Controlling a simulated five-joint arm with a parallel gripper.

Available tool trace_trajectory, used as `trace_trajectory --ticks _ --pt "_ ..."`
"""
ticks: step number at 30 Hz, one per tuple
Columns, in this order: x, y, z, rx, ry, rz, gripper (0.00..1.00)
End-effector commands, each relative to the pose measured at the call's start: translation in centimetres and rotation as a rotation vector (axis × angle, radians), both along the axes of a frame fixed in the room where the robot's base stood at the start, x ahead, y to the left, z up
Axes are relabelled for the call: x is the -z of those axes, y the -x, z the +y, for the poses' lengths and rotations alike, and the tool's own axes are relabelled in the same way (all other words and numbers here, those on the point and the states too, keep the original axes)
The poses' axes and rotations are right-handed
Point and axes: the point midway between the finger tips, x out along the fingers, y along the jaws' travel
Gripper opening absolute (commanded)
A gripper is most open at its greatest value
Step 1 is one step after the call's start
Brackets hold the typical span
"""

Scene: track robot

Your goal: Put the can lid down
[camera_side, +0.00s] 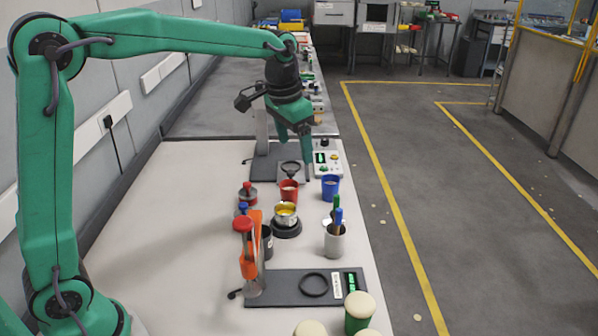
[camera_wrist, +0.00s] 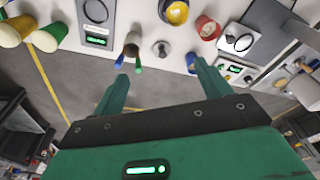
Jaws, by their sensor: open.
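The can lid (camera_wrist: 161,48), a small grey disc with a dark knob, appears to lie on the white table between the marker cup and the blue cup in the wrist view. In the side view it is mostly hidden behind the marker cup. The open can (camera_side: 285,212), yellow inside, stands on a round black base; it also shows in the wrist view (camera_wrist: 174,12). My gripper (camera_side: 298,150) is open and empty, above the far part of the table. In the wrist view its spread fingers (camera_wrist: 157,74) point toward the lid, apart from it.
A red cup (camera_side: 289,191), a blue cup (camera_side: 330,188) and a marker cup (camera_side: 334,242) stand around the can. A scale (camera_side: 290,288) lies in front, with green and cream jars (camera_side: 358,314) near it. Tall orange-handled tools (camera_side: 247,250) stand left. The table's left part is clear.

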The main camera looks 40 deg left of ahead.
Motion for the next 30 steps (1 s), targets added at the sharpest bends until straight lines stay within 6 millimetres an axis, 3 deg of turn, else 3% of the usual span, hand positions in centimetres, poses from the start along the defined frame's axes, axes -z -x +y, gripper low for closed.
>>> trace_trajectory --ticks 6,14,23,30 --pt "-2.2 4.9 0.9 -0.046 0.01 -0.06 0.77" --pt "-3.2 10.8 1.6 -0.098 0.024 -0.126 0.77" --pt "-2.7 17.5 2.4 -0.157 0.043 -0.203 0.77" --pt "-0.9 22.2 2.8 -0.203 0.058 -0.264 0.77"
